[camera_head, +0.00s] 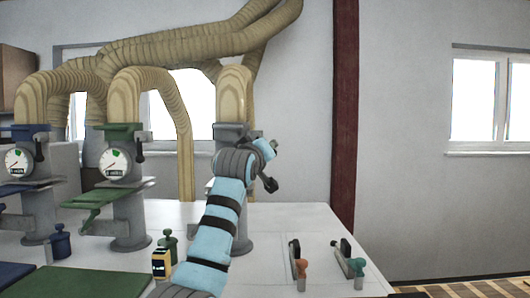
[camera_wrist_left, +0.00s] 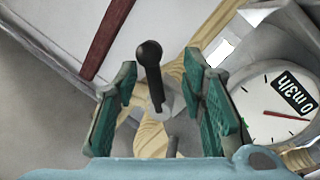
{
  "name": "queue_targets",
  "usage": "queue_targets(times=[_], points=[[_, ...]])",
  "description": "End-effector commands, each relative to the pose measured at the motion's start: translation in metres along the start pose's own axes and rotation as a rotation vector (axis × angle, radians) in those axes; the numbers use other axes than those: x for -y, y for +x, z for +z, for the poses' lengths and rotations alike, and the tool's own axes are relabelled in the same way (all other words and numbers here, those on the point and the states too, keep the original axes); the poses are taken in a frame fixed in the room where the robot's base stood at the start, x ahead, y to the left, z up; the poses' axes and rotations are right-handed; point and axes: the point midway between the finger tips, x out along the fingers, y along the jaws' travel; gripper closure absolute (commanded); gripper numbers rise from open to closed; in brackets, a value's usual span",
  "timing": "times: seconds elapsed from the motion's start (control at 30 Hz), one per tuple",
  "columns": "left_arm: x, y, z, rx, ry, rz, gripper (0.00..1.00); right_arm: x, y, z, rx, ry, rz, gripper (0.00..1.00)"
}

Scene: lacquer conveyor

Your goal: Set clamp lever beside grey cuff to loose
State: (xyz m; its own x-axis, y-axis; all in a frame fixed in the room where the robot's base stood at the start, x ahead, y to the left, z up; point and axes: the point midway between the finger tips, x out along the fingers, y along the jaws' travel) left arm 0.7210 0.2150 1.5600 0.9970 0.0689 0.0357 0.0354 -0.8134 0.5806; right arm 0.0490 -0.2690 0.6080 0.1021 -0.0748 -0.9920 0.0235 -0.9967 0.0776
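The grey cuff (camera_head: 229,131) tops the rightmost of three machine posts, under a ribbed tan duct. My left arm reaches up in front of that post, and my left gripper (camera_head: 265,150) is beside the cuff, mostly hidden by its own wrist. In the left wrist view, my left gripper (camera_wrist_left: 160,78) is open with teal pads. The clamp lever (camera_wrist_left: 150,60), a dark rod with a rounded black knob, stands between the fingers with gaps on both sides. A round gauge (camera_wrist_left: 285,105) reading 0 m3/h is to the right. My right gripper is out of view.
The green-cuff post (camera_head: 124,130) and blue-cuff post (camera_head: 30,132) stand to the left, each with a gauge and black lever. A yellow device (camera_head: 161,263) is near the arm. Two small stands, orange-tipped (camera_head: 301,267) and teal-tipped (camera_head: 356,267), are on the white table (camera_head: 290,222).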

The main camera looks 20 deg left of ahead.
Motion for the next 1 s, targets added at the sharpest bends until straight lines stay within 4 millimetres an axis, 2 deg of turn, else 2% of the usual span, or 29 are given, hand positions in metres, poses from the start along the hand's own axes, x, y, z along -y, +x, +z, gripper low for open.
queue_targets(times=[0.17,0.4,0.53,0.8,0.87,1.0], points=[[-0.001,-0.011,0.0,-0.001,0.0,0.002,0.63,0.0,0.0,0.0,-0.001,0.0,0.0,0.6],[-0.001,-0.056,-0.001,-0.003,-0.001,0.004,0.63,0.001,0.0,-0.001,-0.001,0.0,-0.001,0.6],[0.0,-0.074,-0.002,-0.002,0.0,0.002,0.63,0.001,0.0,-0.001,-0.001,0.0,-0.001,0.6],[0.0,-0.078,-0.001,-0.001,0.0,0.001,0.63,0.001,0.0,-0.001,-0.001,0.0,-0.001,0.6],[0.0,-0.078,-0.002,-0.001,0.0,0.001,0.63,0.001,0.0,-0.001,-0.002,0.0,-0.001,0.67],[0.0,-0.078,-0.001,-0.002,0.001,0.001,0.63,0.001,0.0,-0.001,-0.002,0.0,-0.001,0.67]])
